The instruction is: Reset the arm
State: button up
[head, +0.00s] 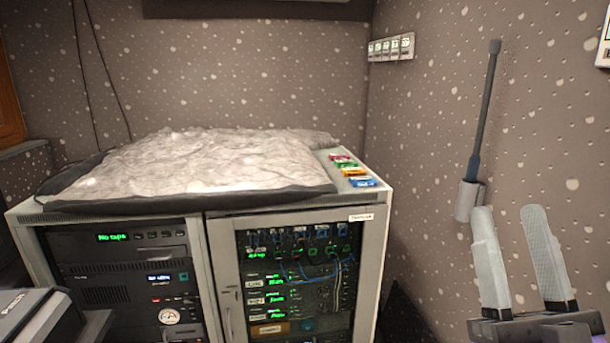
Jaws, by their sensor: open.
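My gripper (516,258) is at the lower right of the head view, in front of the speckled wall. Its two pale grey fingers point upward and stand apart. The gripper is open, with nothing visible between the fingers. The gripper's dark base is partly cut off by the bottom edge of the picture.
A rack cabinet (222,265) holds electronic units and a glass-fronted door with cables. A crumpled grey-white sheet (200,160) and several small coloured items (354,172) lie on top. A dark rod (486,115) in a grey holder (468,202) and a switch panel (391,48) are on the right wall.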

jog(key=s+a+f+n+g+y+p, duration=0.1)
jog(key=s+f+n+g, duration=0.2)
jog(key=f, duration=0.6)
jog(key=s+a+f+g+y, duration=0.25)
jog(key=s+f, duration=0.25)
jog(key=f, duration=0.4)
jog(key=s+f+m+g+h+p, duration=0.1)
jog(key=s+f+g, duration=0.2)
jog(key=s+f, duration=0.4)
jog(key=s+f+m+g+h+p, duration=0.1)
jog(key=s+f+g, duration=0.3)
jog(key=s+f, duration=0.3)
jog(key=s, duration=0.4)
jog(key=shift+s+a, duration=0.2)
jog(key=shift+a, duration=0.1)
